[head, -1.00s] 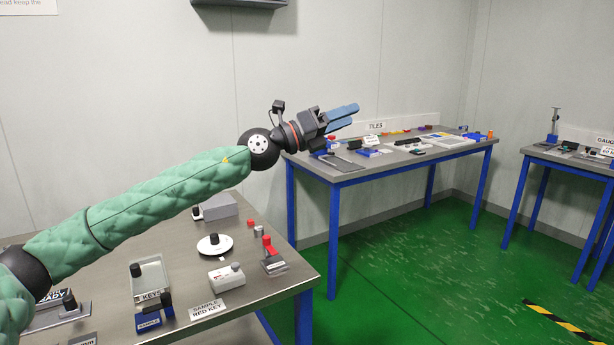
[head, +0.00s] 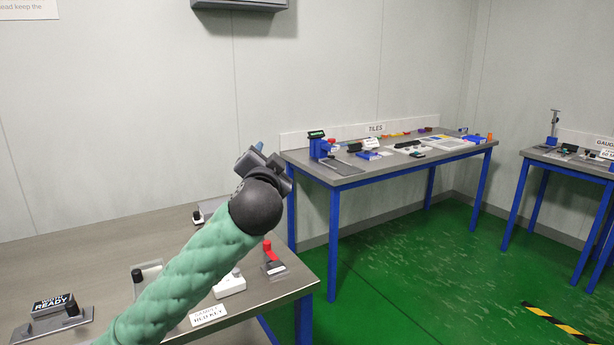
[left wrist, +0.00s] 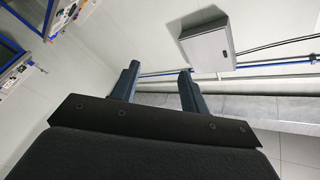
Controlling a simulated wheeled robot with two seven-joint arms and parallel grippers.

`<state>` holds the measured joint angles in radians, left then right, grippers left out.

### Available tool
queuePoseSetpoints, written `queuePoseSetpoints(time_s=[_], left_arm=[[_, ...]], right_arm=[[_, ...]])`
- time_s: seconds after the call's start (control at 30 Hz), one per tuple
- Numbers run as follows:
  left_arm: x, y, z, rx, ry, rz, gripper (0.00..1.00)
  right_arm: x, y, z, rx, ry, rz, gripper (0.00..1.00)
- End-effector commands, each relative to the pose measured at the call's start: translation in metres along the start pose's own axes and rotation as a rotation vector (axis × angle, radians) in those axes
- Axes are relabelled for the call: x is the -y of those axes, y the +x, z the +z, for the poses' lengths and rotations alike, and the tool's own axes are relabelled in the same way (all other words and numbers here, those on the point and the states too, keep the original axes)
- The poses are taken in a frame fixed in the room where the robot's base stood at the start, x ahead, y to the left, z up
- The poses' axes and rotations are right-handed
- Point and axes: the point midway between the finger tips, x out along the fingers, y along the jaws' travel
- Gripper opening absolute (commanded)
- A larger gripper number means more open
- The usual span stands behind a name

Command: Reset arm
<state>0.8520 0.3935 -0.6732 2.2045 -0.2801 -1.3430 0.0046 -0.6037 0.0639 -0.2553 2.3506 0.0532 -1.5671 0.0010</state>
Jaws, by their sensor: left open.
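My left arm, in a green quilted sleeve, reaches up over the near table (head: 80,230) in the head view. My left gripper (head: 258,158) is at its end, pointing away, and its fingers are mostly hidden behind the wrist. In the left wrist view the two blue fingers of the left gripper (left wrist: 158,88) are spread apart with nothing between them. A grey wall box (left wrist: 207,45) and pipes show beyond them. My right gripper is not seen in either view.
The tiles table (head: 340,172) with several items stands behind right. Green floor (head: 420,270) between tables is clear.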

Motion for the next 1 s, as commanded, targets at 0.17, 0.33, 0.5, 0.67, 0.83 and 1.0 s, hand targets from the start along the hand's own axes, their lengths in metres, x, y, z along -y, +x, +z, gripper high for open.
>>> queuePoseSetpoints(time_s=[0.17, 0.33, 0.5, 0.67, 0.83, 1.0], left_arm=[[-0.040, -0.026, 0.054, 0.165, -0.096, 0.146, 0.45], [-0.073, -0.055, 0.099, 0.292, -0.173, 0.267, 0.45], [-0.104, -0.087, 0.137, 0.394, -0.244, 0.372, 0.45], [-0.130, -0.118, 0.169, 0.469, -0.310, 0.454, 0.45], [-0.155, -0.152, 0.200, 0.538, -0.378, 0.523, 0.45], [-0.177, -0.187, 0.233, 0.618, -0.437, 0.571, 0.45]], right_arm=[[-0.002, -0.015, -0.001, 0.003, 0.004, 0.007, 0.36], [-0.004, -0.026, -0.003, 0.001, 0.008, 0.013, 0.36], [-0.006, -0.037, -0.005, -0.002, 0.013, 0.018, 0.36], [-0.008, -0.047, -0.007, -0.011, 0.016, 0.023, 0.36], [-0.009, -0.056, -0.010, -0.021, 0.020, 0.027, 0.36], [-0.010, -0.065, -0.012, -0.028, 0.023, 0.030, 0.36]])
